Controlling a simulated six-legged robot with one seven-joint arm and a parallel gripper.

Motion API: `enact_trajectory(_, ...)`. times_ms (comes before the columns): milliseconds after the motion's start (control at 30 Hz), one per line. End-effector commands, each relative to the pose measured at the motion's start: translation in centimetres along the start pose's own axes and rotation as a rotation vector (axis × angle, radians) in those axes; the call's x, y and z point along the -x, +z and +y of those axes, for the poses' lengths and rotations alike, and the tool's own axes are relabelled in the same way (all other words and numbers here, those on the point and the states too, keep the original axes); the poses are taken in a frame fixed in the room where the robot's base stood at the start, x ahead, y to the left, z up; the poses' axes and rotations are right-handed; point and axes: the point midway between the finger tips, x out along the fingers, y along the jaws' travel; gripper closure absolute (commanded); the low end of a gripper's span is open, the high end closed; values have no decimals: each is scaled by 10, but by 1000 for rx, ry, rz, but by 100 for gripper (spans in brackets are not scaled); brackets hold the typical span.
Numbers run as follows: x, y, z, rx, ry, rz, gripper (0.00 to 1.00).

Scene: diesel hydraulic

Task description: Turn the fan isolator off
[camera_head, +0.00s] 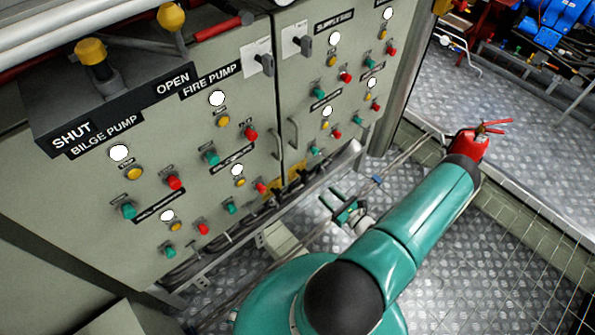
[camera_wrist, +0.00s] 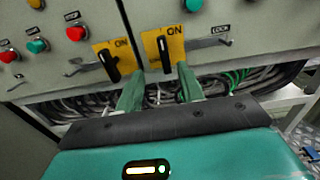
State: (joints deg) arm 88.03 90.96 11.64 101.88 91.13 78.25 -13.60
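Two yellow plates marked ON sit side by side on the cabinet's lower edge in the wrist view, a left plate (camera_wrist: 124,59) and a right plate (camera_wrist: 176,49). Each carries a black handle, the left handle (camera_wrist: 107,66) and the right handle (camera_wrist: 163,54), both roughly upright with a tilt. I cannot read which one is the fan isolator. My gripper (camera_wrist: 161,76) has its two green fingers apart, with nothing between them. The right handle shows ahead between the fingertips; contact is not clear. In the head view my gripper (camera_head: 343,207) is low, right of the cabinet.
The grey cabinet (camera_head: 210,150) carries several coloured buttons and white-plated switches, with a dark SHUT/OPEN box (camera_head: 100,95) at upper left. Cables (camera_wrist: 85,105) run below the yellow plates. A red extinguisher (camera_head: 467,144) stands beyond my arm. Checker-plate floor lies to the right.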

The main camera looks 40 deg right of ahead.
Motion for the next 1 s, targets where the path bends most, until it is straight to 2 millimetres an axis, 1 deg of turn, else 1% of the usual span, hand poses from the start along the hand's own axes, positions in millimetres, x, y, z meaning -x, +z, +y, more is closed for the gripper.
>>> enact_trajectory(33, 4, -4, -1, -8, -18, 0, 62)
enact_trajectory(167, 6, -7, -2, -14, -32, -1, 62)
enact_trajectory(267, 0, -7, -2, -14, -32, -2, 62)
enact_trajectory(333, -8, -6, -3, -13, -32, -3, 62)
enact_trajectory(467, -31, -6, -3, -13, -30, -3, 62)
enact_trajectory(800, -99, -6, -3, -13, -27, -3, 62)
enact_trajectory(900, -114, -7, -4, -13, -27, -1, 62)
enact_trajectory(1000, -125, -6, -4, -13, -28, -2, 62)
